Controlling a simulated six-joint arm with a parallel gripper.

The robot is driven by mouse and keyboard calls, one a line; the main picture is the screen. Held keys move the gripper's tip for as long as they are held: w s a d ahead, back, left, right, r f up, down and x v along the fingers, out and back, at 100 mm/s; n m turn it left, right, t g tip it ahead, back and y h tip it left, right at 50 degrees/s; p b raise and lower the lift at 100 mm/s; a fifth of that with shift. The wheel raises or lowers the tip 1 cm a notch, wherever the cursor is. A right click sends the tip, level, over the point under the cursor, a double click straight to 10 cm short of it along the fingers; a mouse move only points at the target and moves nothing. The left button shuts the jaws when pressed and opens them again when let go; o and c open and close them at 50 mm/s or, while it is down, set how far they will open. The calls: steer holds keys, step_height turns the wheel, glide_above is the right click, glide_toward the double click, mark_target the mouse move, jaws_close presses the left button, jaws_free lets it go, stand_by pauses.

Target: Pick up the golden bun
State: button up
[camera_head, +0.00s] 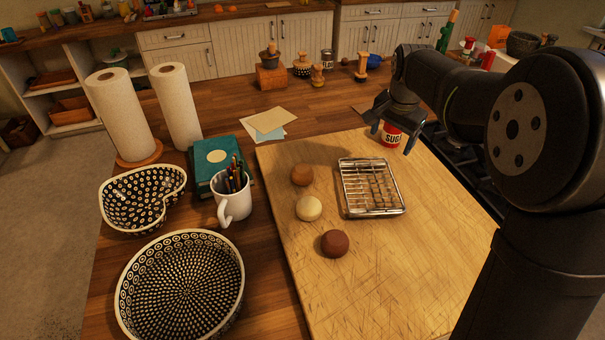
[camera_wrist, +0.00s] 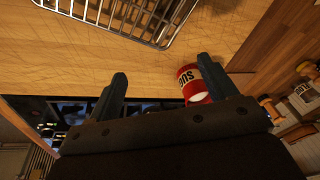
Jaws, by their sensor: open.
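Three round buns lie in a row on the wooden board, left of the wire rack. A pale cream bun (camera_head: 309,208) lies in the middle and a dark reddish-brown bun (camera_head: 334,243) is nearest. My gripper (camera_head: 393,137) is open and empty, to the right of and behind the golden bun, near the board's far right corner. In the wrist view my gripper's fingers (camera_wrist: 162,72) are spread apart, with no bun in sight there.
A red sugar can (camera_head: 391,136) stands close by my fingers; it also shows beside the right finger in the wrist view (camera_wrist: 192,84). The wire rack (camera_head: 370,188) lies between gripper and buns. A white mug with pens (camera_head: 234,206) stands left of the board. The board's front is clear.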

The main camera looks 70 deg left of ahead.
steer(key=s+a+r+n, duration=0.1)
steer(key=s+r+n, duration=0.1)
steer(key=s, duration=0.5)
steer(key=s+a+r+n, duration=0.2)
steer(key=s+r+n, duration=0.1)
steer(key=s, duration=0.4)
steer(key=n+h, duration=0.1)
steer(key=n, duration=0.2)
glide_above(302, 169)
steer(key=shift+g, duration=0.3)
steer(key=f, duration=0.6)
steer(key=s+f, duration=0.1)
steer(key=f, duration=0.2)
steer(key=shift+d, duration=0.35)
steer(key=shift+w+a+f, duration=0.1)
steer(key=shift+w+f, duration=0.1)
steer(key=shift+f, duration=0.7)
steer(key=shift+w+a+f, duration=0.15)
steer(key=shift+f, duration=0.7)
steer(key=shift+w+a+f, duration=0.1)
steer(key=shift+w+f, duration=0.1)
steer(key=shift+f, duration=0.7)
steer(key=c, duration=1.1)
